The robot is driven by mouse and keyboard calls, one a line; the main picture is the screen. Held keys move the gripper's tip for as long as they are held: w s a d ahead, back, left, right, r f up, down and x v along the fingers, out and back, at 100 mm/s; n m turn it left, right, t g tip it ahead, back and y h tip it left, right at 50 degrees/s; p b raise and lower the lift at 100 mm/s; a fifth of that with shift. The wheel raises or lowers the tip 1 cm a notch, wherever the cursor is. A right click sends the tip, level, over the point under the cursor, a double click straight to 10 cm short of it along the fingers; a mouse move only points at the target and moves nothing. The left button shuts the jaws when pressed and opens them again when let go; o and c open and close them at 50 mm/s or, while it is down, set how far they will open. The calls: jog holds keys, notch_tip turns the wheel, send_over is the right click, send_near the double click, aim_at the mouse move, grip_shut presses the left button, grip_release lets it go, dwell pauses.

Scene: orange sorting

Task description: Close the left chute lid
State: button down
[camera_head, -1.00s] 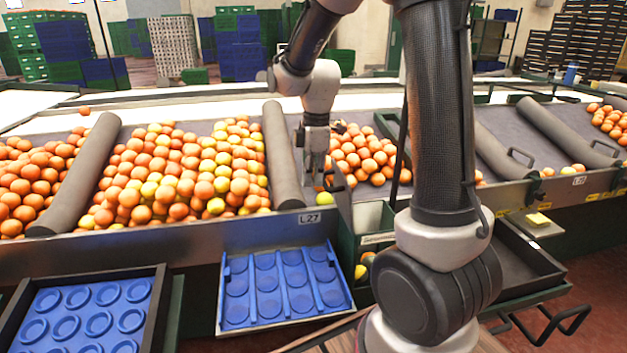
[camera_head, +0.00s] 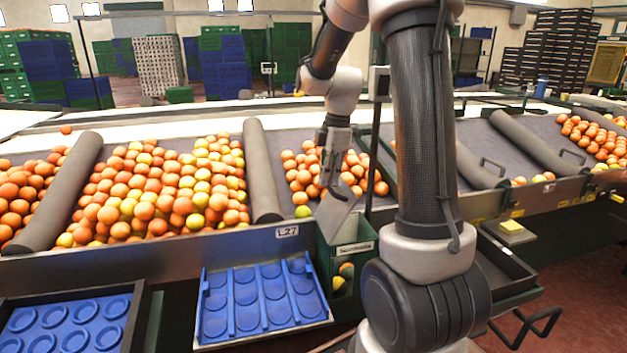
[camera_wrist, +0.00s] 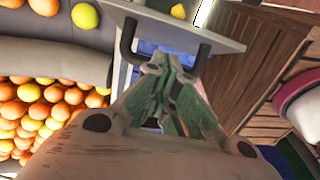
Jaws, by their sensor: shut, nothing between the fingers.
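The left chute is a narrow green box (camera_head: 352,262) with a pale label, beside the blue tray in the head view. Its grey lid (camera_head: 333,216) stands tilted up at the left of the chute's mouth, and the mouth shows open. My gripper (camera_head: 331,186) is shut and empty, pointing down at the lid's upper edge by its dark handle. In the wrist view the grey lid (camera_wrist: 185,27) and the two dark legs of its handle (camera_wrist: 128,42) show beyond my shut fingertips (camera_wrist: 170,65). I cannot tell whether the fingers touch the handle.
Oranges (camera_head: 150,190) fill the sorting lane at left, and more lie behind my gripper. A grey padded divider (camera_head: 261,170) stands left of the chute. The blue tray (camera_head: 262,297) sits low in front. A small dark tray (camera_head: 500,265) is at right.

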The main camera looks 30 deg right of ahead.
aim_at(346, 185)
jog(key=d, duration=0.2)
jog(key=s+d+f, duration=0.1)
jog(key=shift+d, duration=0.35)
jog(key=shift+s+d+f, duration=0.2)
jog(key=shift+d+f, duration=0.05)
jog(key=shift+d, duration=0.25)
jog(key=shift+s+f, duration=0.15)
jog(key=shift+f, duration=0.05)
dwell(1.3)
